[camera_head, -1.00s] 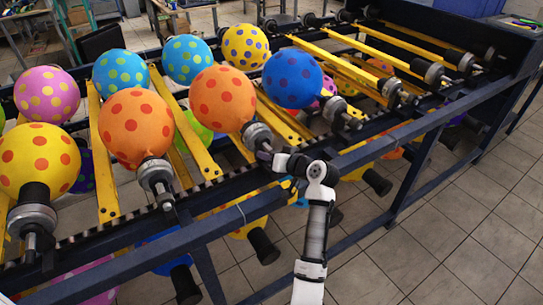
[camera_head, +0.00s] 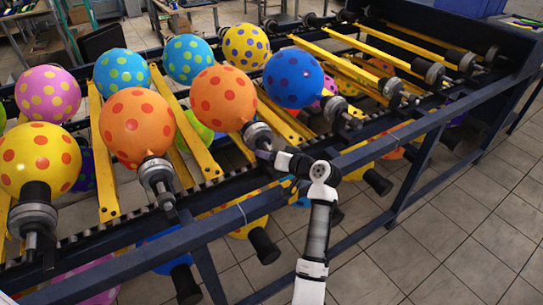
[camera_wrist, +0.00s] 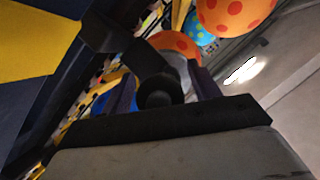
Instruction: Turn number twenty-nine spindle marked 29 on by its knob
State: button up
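No number 29 can be read on any spindle. In the head view my gripper (camera_head: 270,157) is at the front rail, at the knob end of the spindle (camera_head: 257,136) that carries an orange balloon with red dots (camera_head: 223,98). In the wrist view a round black knob (camera_wrist: 158,94) sits between my two dark fingers (camera_wrist: 162,88), one on each side. The fingers look apart with a narrow gap to the knob; contact cannot be made out. The orange dotted balloon (camera_wrist: 235,14) shows at the top. The fingertips are small and partly hidden in the head view.
Neighbouring spindles carry another orange balloon (camera_head: 137,125) and a blue balloon (camera_head: 293,78). A yellow balloon (camera_head: 40,160) is at far left. More balloons hang under the rack. Tiled floor (camera_head: 450,235) is free at right.

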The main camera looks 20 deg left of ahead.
jog(key=b+v, duration=0.4)
jog(key=v, duration=1)
jog(key=shift+f, duration=0.1)
